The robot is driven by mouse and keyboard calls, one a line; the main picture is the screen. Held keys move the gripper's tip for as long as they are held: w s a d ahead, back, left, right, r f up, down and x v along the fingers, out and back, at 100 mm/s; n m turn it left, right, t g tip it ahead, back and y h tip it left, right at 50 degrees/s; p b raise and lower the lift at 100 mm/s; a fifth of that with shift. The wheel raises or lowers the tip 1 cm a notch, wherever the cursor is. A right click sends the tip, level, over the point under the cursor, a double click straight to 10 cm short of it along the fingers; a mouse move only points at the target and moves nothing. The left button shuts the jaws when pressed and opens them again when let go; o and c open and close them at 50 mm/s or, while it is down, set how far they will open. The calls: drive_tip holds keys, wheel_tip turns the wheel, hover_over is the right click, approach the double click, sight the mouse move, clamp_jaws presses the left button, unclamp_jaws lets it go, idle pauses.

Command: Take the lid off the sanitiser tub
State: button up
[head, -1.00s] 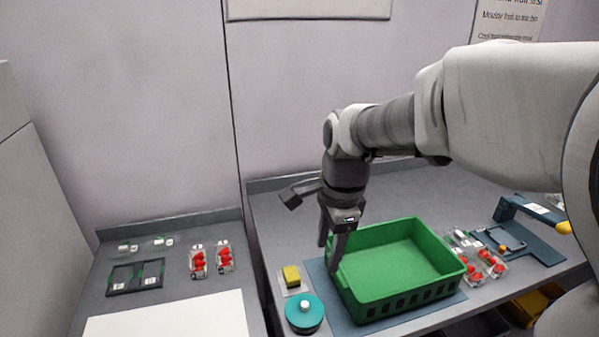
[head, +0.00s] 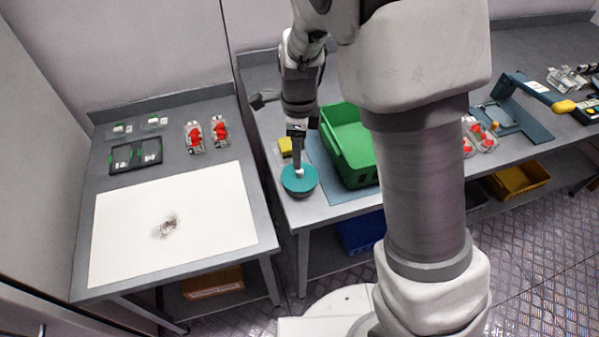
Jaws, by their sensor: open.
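The sanitiser tub is a round tub with a teal lid (head: 299,181) at the front left corner of the right-hand bench. A small pale knob (head: 299,172) stands at the middle of the lid. The lid sits on the tub, and only a little of the dark tub body (head: 302,194) shows below it. My gripper (head: 298,168) points down right over the lid, with its fingers at the knob. It is open. The fingers overlap the knob in this view, so I cannot tell whether they touch it.
A green crate (head: 360,178) stands on a blue mat just right of the tub. A yellow sponge (head: 286,146) lies behind it. A gap separates this bench from the left table, which holds a white board (head: 120,222), a black tray (head: 112,168) and red berry punnets (head: 194,150).

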sight(300, 174)
drive_tip(key=shift+w+f, duration=0.1)
drive_tip(key=shift+f, duration=3.1)
clamp_jaws()
